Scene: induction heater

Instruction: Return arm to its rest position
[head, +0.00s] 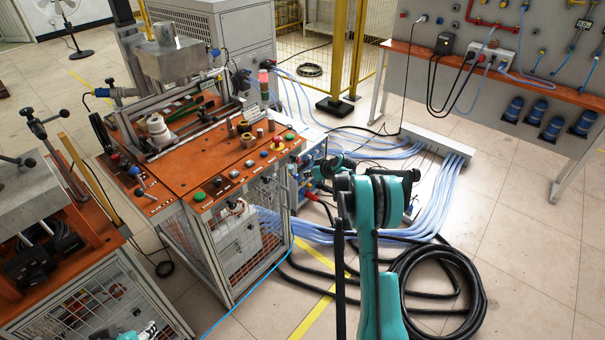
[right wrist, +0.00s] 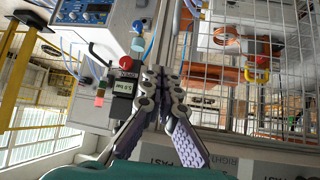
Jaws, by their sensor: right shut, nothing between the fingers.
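My right arm (head: 381,270) is teal and rises from the bottom of the head view. It bends at a joint near the centre, and its forearm reaches toward the right side of the orange-topped heater station (head: 226,160). My right gripper (right wrist: 160,76) shows clearly in the right wrist view. Its grey fingers are together and hold nothing. A grey box with a red round top (right wrist: 126,64) appears just left of the fingertips. A small teal and white part of my left side shows at the bottom left of the head view; no left fingers can be made out.
A metal mesh panel (right wrist: 237,98) fills the right of the wrist view. Blue hoses (head: 440,195) and a coiled black cable (head: 470,300) lie on the floor near my right arm. A second bench (head: 95,265) stands at left. Tiled floor (head: 535,250) is clear at right.

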